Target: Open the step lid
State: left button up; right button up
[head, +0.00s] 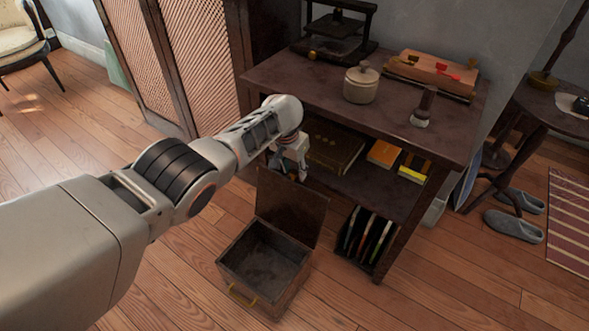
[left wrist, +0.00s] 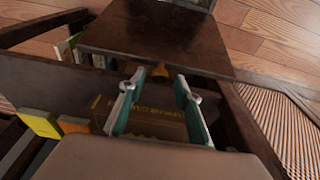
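The step lid (head: 291,206) is a dark brown panel on a wooden step box (head: 262,270) on the floor. The lid stands raised, near upright at the box's back edge, and the box's empty inside shows. In the left wrist view the lid (left wrist: 155,38) lies beyond the fingertips, with a small orange-brass tab (left wrist: 160,72) at its near edge. My left gripper (head: 293,170) is at the lid's top edge, in front of the shelf. In the left wrist view its fingers (left wrist: 159,88) are apart, with nothing clearly gripped. I cannot tell if they touch the lid.
A dark table (head: 395,124) with a lidded pot (head: 361,84) stands right behind the box. Books (head: 384,153) lie on its lower shelf, close to my left gripper. A rack of thin items (head: 368,238) stands right of the box. The floor at the front right is clear.

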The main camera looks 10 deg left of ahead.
pick_arm(q)
jog(key=shift+d+r, duration=0.1)
jog(key=shift+s+d+r, duration=0.1)
jog(key=shift+r, duration=0.5)
jog(key=shift+s+a+r, duration=0.15)
jog(key=shift+a+r, duration=0.05)
jog(key=shift+r, duration=0.4)
jog(key=v, duration=0.9)
jog(key=shift+s+r, duration=0.15)
